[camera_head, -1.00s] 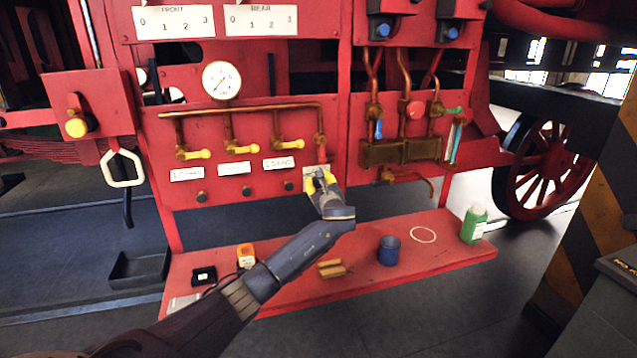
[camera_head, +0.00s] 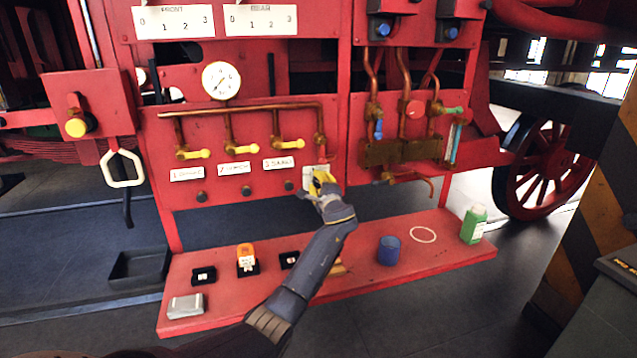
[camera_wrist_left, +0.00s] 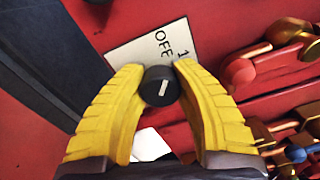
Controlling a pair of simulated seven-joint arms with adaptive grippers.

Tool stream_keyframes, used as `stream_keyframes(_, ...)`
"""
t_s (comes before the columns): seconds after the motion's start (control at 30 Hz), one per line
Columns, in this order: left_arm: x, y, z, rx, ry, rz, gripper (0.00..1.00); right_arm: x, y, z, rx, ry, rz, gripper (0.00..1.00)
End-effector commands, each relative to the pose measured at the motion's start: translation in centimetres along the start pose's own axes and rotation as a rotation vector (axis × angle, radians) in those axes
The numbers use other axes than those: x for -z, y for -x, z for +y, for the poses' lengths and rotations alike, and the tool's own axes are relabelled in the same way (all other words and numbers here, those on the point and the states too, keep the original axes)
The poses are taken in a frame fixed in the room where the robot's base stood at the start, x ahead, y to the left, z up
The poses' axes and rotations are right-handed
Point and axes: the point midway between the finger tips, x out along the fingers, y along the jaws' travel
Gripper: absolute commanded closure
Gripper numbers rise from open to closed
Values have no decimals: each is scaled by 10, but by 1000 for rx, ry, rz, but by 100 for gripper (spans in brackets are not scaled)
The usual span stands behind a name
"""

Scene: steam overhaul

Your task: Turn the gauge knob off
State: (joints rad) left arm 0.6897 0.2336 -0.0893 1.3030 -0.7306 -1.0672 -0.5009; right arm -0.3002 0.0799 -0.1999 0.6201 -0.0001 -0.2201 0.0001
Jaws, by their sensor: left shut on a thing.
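The gauge knob (camera_wrist_left: 160,87) is a small black round knob with a white pointer line, in front of a white plate (camera_wrist_left: 142,42) marked "OFF" and "1". In the head view the plate (camera_head: 309,176) shows at the lower right of the red gauge panel, and the knob is hidden by my gripper. My left gripper (camera_wrist_left: 158,75) has its yellow fingers on both sides of the knob, closed on it. It also shows in the head view (camera_head: 321,180). The pointer line slants in the left wrist view. The white gauge (camera_head: 221,80) is above on the panel. My right gripper is not in view.
Copper pipes with yellow-handled valves (camera_head: 235,150) run across the panel left of my gripper. Other pipework (camera_head: 400,150) is at the right.

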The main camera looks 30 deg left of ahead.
Motion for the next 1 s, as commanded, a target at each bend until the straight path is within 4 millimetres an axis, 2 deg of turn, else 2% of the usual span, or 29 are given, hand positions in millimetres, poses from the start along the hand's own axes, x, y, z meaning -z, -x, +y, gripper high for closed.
stream_keyframes(0.3, -4, -2, 0, 2, 119, -13, 100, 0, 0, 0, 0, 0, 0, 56)
stream_keyframes(0.87, -5, -2, 1, 0, 147, -15, 100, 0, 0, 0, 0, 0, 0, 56)
stream_keyframes(0.9, -5, -2, 1, 0, 147, -15, 71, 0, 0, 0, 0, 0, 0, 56)
stream_keyframes(1.0, -4, -2, 1, 0, 147, -13, 59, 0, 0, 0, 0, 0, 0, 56)
